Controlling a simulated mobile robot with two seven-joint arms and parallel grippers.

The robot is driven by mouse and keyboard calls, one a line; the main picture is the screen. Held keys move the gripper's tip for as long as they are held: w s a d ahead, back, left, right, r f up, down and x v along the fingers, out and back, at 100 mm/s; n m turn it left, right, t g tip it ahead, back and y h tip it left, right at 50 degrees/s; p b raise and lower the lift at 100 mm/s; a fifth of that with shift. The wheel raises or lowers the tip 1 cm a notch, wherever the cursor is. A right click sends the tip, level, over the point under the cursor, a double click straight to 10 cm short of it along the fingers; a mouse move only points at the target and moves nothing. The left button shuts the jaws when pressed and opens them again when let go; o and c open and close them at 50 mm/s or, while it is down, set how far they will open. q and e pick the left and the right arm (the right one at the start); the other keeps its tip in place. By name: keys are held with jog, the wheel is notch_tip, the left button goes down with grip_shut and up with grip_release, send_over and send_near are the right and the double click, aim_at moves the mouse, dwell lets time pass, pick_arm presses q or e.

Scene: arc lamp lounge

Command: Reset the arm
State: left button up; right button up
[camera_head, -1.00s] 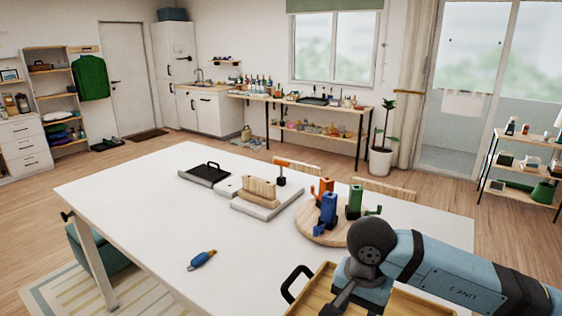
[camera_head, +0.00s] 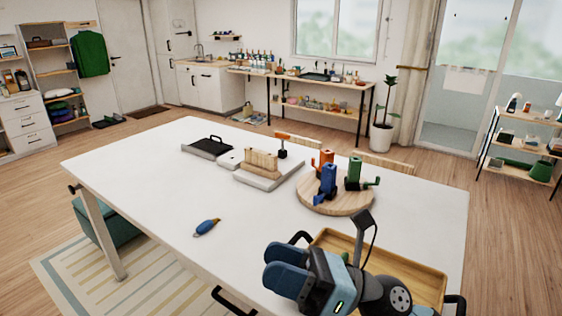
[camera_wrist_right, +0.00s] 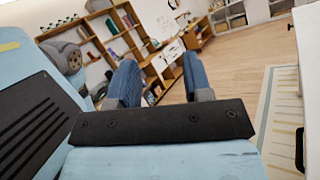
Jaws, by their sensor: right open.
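My right gripper (camera_head: 286,270) is in the lower middle of the head view, above the front edge of the white table (camera_head: 140,170) and left of the wooden tray. Its blue fingers point left. In the right wrist view the two blue fingers (camera_wrist_right: 157,82) stand apart with nothing between them; beyond them are shelves and floor. My left gripper is not in view.
A wooden tray (camera_head: 425,262) with black handles lies by my right arm. A round board (camera_head: 340,207) holds orange, blue and green tool-like pieces. A blue-handled object (camera_head: 207,227) lies alone on the table. A wooden block on a pale base (camera_head: 270,181) stands farther back.

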jog(key=w+d+f+m+t+h, duration=0.1)
jog(key=w+d+m+t+h, duration=0.2)
jog(key=d+m+t+h, duration=0.55)
jog(key=w+d+f+m+t+h, duration=0.25)
jog(key=m+t, duration=0.75)
jog(key=m, duration=0.8)
jog(key=d+f+m+g+h, duration=0.3)
jog(key=d+f+m+h, duration=0.5)
jog(key=m+h, duration=0.15)
jog(key=s+d+f+m+g+h, duration=0.1)
jog(key=s+d+f+m+g, duration=0.3)
jog(key=s+f+m+g, duration=0.4)
jog(key=s+d+f+m+g+h, duration=0.1)
jog(key=s+d+f+m+g, duration=0.2)
jog(key=s+f+g, duration=0.65)
jog(key=w+a+f+n+t+y+p, duration=0.1)
jog(key=w+a+f+t+y+p, duration=0.2)
jog(key=a+f+t+p, duration=0.3)
jog(key=f+t, duration=0.1)
jog(key=t, duration=0.3)
jog(key=shift+f+t+p, duration=0.3)
jog(key=shift+p, duration=0.1)
